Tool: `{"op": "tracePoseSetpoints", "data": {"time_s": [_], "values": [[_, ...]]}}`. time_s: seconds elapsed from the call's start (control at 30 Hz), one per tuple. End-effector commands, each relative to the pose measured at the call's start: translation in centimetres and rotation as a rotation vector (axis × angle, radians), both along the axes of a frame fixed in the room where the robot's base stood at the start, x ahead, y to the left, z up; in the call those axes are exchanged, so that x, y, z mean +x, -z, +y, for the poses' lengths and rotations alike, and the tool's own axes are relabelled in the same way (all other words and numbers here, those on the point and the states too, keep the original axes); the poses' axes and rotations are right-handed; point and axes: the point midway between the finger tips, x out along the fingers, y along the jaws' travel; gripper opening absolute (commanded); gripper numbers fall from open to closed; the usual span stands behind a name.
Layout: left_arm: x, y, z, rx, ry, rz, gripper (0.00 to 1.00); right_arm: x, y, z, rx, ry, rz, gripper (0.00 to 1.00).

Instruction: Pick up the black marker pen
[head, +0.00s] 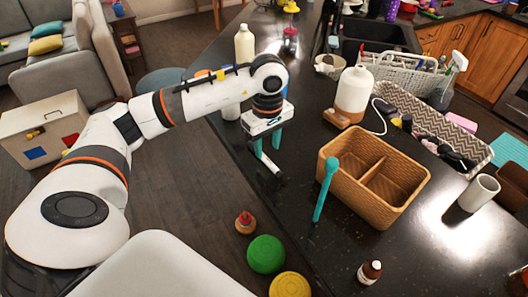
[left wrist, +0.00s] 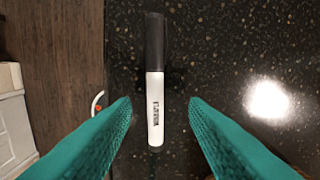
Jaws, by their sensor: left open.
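The marker pen (left wrist: 155,110) has a white body with dark lettering and a black cap. It lies on the dark speckled counter near the edge, its cap pointing to the top of the left wrist view. In the head view the marker (head: 269,162) shows just below my left gripper (head: 268,150). My left gripper is open, with its teal fingers pointing down. In the left wrist view the fingers (left wrist: 160,104) stand on either side of the marker with a gap at each side. Nothing is held. My right gripper is not in view.
A brown two-part basket (head: 408,196) stands right of the marker, with a teal stick-like utensil (head: 325,188) beside it.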

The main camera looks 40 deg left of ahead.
Motion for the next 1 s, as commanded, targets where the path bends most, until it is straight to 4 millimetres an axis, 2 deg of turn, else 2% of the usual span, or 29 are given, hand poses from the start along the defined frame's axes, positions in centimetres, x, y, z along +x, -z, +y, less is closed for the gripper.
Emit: {"op": "tracePoseSetpoints", "data": {"time_s": [0.03, 0.07, 0.23, 0.47, 0.5, 0.57, 0.73, 1.0], "values": [[-0.3, 0.3, 0.2, 0.000, -0.001, 0.008, 0.41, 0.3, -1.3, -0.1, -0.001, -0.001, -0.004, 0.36], [-0.5, 0.7, 0.2, 0.001, 0.000, 0.008, 0.41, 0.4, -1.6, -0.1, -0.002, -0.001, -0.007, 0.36], [-0.3, 2.8, 0.2, 0.000, 0.000, 0.003, 0.41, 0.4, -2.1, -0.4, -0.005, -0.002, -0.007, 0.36], [-0.3, 3.3, 0.1, 0.000, 0.001, 0.001, 0.41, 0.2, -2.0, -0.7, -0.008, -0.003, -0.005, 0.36], [-0.3, 3.2, 0.1, 0.000, 0.001, 0.001, 0.39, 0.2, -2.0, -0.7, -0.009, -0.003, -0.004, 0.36], [-0.3, 3.2, 0.1, 0.000, 0.001, 0.001, 0.29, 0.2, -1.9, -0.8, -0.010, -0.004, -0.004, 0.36], [-0.2, 3.2, 0.1, 0.000, 0.000, 0.001, 0.01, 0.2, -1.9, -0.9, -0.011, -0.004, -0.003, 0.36], [-0.2, 3.2, 0.1, 0.000, 0.000, 0.000, 0.00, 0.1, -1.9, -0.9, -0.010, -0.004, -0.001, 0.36]]}}
